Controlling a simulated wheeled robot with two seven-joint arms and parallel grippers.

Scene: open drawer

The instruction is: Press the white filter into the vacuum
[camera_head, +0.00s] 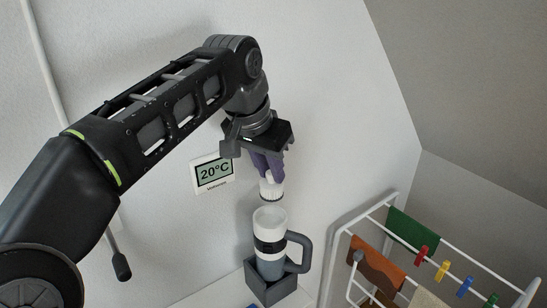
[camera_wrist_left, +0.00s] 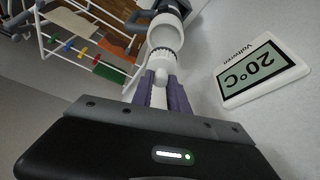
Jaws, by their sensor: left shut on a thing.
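My left gripper (camera_head: 269,173) points down with its purple fingers shut on the white filter (camera_head: 271,189). The filter's lower part shows below the fingertips, and its upper part is hidden by them. The vacuum (camera_head: 269,222) stands upright just below, with a white open top, a dark band and a grey handle on its right. A small gap shows between filter and vacuum in the head view. In the left wrist view, the filter (camera_wrist_left: 161,80) lies between the fingers, with the vacuum's white rim (camera_wrist_left: 165,33) beyond it. My right gripper is not in view.
The vacuum sits in a dark grey holder (camera_head: 277,291) by the wall. A thermometer display (camera_head: 212,173) reading 20°C is on the wall left of the gripper. A white drying rack (camera_head: 385,212) with cloths and coloured pegs stands at the right, close to the vacuum's handle.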

